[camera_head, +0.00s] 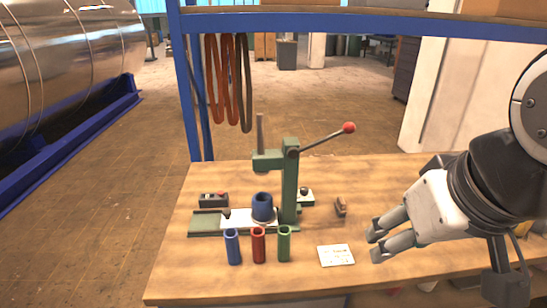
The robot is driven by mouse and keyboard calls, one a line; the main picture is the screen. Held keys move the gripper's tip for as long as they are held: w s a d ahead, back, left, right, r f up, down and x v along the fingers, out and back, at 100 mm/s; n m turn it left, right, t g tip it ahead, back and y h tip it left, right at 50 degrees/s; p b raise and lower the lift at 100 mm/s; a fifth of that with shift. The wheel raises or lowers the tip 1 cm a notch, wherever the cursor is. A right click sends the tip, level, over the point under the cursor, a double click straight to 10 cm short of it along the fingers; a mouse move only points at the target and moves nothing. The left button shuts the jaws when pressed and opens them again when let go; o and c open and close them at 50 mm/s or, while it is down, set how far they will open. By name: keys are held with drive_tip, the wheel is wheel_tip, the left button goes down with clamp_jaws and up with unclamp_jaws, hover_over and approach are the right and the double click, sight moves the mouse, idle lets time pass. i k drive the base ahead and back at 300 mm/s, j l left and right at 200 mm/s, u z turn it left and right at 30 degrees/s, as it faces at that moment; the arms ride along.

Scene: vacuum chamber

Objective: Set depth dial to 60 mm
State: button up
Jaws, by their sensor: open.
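A green press (289,180) with a lever ending in a red ball (348,128) stands on the wooden bench. I cannot make out a marked depth dial or any mm scale. A small dark knob (306,190) sits on a light plate right of the column, and another dark knob (225,213) sits at the left of the base. I cannot tell whether either is the dial. My gripper (374,243) is open and empty, above the right part of the bench, right of the press and apart from it.
Blue (232,247), red (258,245) and green (284,244) tubes stand before the press. A blue hollow cylinder (262,208) stands on its base. A white card (336,255), a small brown object (341,206) and a dark box (213,200) lie around on the bench (215,285).

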sight(303, 190)
drive_tip(key=i+l+u, duration=0.1)
drive_tip(key=l, duration=0.3)
drive_tip(key=i+l+u, duration=0.1)
drive_tip(key=l, duration=0.3)
drive_tip(key=i+l+u, duration=0.1)
drive_tip(key=i+l, duration=0.15)
drive_tip(key=l, duration=0.15)
drive_tip(key=i+l, duration=0.1)
drive_tip(key=l, duration=0.3)
drive_tip(key=i+j, duration=0.1)
drive_tip(key=j, duration=0.6)
drive_tip(key=u, duration=0.05)
